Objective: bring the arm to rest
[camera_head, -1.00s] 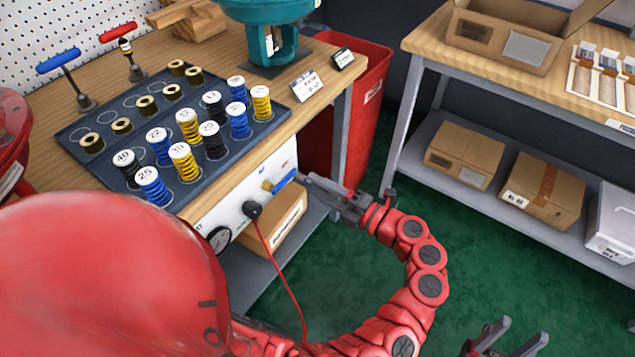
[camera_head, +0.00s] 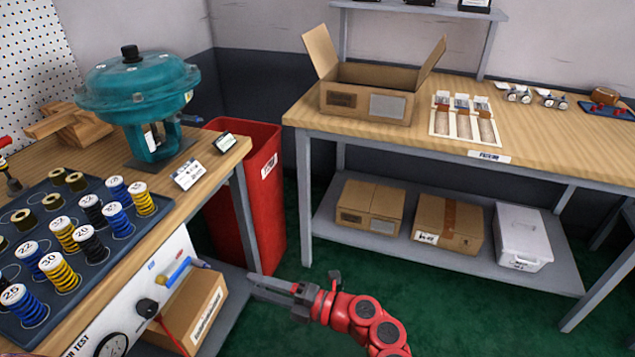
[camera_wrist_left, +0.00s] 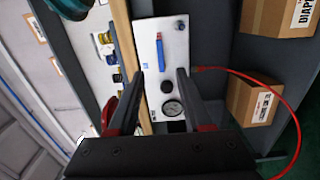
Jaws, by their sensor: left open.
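My left gripper (camera_head: 254,284) is open and empty, in front of the bench's test panel in the head view. Its two fingers also show in the wrist view (camera_wrist_left: 160,74), pointing at the panel with nothing between them. The white test panel (camera_head: 130,310) carries a blue lever (camera_head: 180,272), a black knob (camera_head: 147,308) and a round gauge (camera_head: 112,346). In the wrist view the blue lever (camera_wrist_left: 160,54) lies beyond the fingertips, apart from them. My right gripper is out of view.
A red hose (camera_wrist_left: 285,90) loops from the panel. A red bin (camera_head: 262,215) stands between the spring bench (camera_head: 215,165) and a second bench (camera_head: 300,118) with boxes on its lower shelf. A teal actuator (camera_head: 140,95) stands on the spring bench. Green floor is open below.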

